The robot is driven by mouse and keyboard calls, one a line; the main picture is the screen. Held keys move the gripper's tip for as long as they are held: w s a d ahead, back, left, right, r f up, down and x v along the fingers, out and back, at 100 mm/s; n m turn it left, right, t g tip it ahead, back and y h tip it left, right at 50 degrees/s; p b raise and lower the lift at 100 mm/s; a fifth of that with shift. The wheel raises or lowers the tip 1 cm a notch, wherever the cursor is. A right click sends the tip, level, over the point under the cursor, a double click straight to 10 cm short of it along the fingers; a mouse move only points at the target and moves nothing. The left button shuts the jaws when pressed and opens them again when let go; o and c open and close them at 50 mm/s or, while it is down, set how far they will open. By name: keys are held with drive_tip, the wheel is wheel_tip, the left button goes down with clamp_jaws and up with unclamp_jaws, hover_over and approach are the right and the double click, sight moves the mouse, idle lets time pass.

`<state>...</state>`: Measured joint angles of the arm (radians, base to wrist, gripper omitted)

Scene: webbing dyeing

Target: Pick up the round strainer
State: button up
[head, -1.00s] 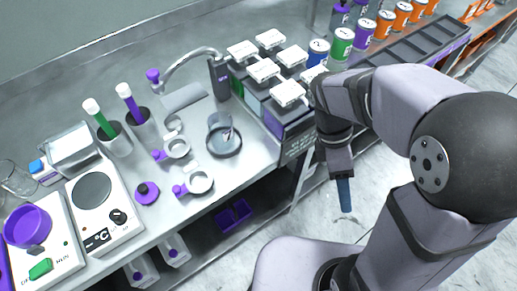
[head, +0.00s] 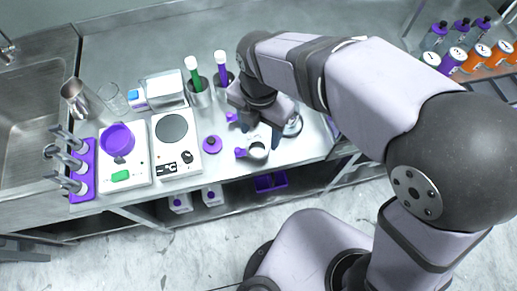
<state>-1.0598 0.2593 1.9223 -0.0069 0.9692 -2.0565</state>
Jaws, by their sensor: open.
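My gripper (head: 259,134) is open, pointing down over the bench, with its dark fingers spread. Just in front of it lies a round metal piece with a purple handle (head: 257,152), which looks like a strainer; I cannot tell whether the fingers touch it. A second purple handle (head: 231,117) shows left of my gripper; its round part is hidden behind the gripper. A round dish (head: 293,126) stands right of the gripper, partly covered by it. I cannot tell which round piece is the named strainer.
A purple knobbed lid (head: 213,144) lies left of my gripper. The bench's front edge is close.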

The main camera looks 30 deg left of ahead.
sight(256, 150)
drive_tip(key=shift+s+a, duration=0.25)
drive_tip(key=shift+a, duration=0.25)
drive_tip(key=shift+d+f, duration=0.1)
drive_tip(key=shift+f, duration=1)
drive_tip(key=shift+s+d+f+p, duration=0.1)
drive_tip(key=shift+f+p, duration=0.35)
drive_tip(key=shift+p, duration=0.05)
drive_tip(key=shift+s+f+p, duration=0.1)
drive_tip(key=shift+f+p, duration=0.4)
drive_tip(key=shift+f, duration=1.65)
drive_tip(key=shift+c, duration=0.3)
drive_tip(key=c, duration=0.7)
